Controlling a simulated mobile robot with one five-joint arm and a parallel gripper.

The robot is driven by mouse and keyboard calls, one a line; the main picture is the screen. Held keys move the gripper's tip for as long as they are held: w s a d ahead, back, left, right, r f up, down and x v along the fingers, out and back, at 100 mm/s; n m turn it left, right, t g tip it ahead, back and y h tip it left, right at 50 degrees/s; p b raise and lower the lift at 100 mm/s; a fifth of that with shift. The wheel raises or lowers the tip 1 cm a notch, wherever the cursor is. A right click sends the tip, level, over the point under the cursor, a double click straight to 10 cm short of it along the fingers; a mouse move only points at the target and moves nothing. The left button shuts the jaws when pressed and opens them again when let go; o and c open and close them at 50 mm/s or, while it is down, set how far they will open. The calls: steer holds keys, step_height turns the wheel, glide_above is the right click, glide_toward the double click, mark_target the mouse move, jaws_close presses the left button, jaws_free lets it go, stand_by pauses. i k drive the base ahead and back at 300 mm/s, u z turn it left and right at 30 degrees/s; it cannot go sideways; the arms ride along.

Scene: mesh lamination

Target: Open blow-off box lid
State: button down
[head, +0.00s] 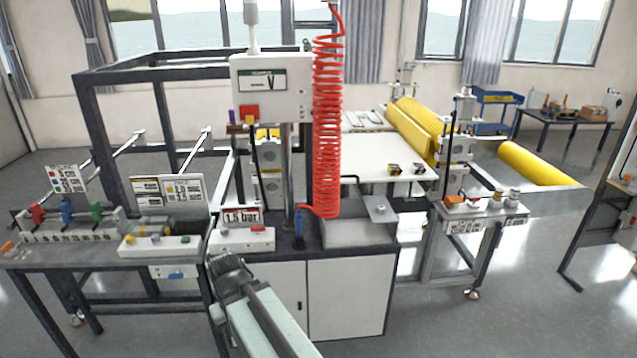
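A grey metal box (345,231) stands on the dark top of the white cabinet, at the middle of the head view; I take it for the blow-off box. A flat light-grey plate (391,215) with a small round fitting lies at its upper right and looks like its lid. It looks level, but I cannot tell whether it is fully shut. A thin black bent bar rises behind the box. My gripper (228,264) is in front of the cabinet's left edge, left of and apart from the box. Its fingers are too small and dark to tell whether open or shut.
A 1.5 bar panel (241,230) stands farther left. A white table (375,160) and yellow rollers (415,130) are behind. The floor at front right is clear.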

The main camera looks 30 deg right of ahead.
mark_target(345, 177)
steer(key=u, duration=0.2)
steer(key=i, duration=1)
steer(key=u, duration=0.05)
